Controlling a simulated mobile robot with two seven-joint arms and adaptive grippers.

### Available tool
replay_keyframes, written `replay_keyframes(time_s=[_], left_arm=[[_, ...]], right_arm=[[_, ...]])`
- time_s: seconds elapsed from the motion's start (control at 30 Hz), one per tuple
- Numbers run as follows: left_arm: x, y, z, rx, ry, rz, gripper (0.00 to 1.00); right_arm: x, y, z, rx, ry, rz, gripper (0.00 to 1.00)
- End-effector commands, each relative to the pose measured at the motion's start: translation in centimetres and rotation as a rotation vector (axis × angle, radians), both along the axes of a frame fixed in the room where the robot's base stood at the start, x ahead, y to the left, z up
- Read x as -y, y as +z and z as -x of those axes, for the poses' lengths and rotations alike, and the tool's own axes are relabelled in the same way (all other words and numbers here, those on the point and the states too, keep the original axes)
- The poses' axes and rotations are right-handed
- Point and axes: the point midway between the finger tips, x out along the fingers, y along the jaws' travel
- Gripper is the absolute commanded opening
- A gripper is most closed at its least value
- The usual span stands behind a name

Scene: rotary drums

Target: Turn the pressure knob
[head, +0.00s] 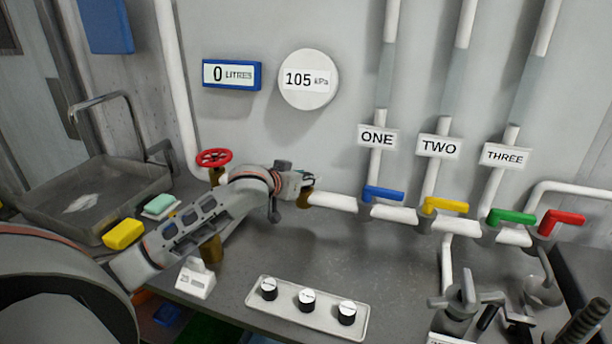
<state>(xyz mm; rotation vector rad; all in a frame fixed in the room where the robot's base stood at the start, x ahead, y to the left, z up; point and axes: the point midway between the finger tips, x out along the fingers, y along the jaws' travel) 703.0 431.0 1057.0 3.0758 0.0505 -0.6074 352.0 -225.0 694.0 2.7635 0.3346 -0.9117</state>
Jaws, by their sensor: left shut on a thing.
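My left gripper (299,181) reaches in from the left, low in front of the back wall. It is shut on the pressure knob, at the left end of the white horizontal pipe. My fingers hide most of the knob, so its turn angle cannot be read. A brass fitting (305,198) shows just below my fingers. The round white pressure gauge (308,80) on the wall reads 105 kPa.
A red handwheel (214,157) stands behind my left arm. Blue (383,194), yellow (446,205), green (511,217) and red (561,220) valve levers line the pipe to the right. A panel of small knobs (327,322) lies in front; a sink (85,200) is left.

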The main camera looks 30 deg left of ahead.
Motion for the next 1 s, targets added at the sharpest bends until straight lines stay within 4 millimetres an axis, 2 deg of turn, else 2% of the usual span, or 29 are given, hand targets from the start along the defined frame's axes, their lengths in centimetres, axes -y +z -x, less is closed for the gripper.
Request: replay_keyframes(time_s=[0.07, 0.53, 1.0], left_arm=[[0.47, -0.27, 0.00, -0.004, 0.059, 0.008, 0.10], [0.38, -0.39, -0.01, -0.009, 0.422, 0.009, 0.10], [0.18, -0.49, 0.02, -0.011, 0.598, 0.002, 0.10]], right_arm=[[-0.09, 0.02, -0.01, 0.000, -0.002, -0.003, 0.40], [-0.30, 0.07, 0.01, 0.001, 0.002, -0.005, 0.40], [0.02, 0.01, 0.08, 0.001, 0.010, 0.004, 0.40]])
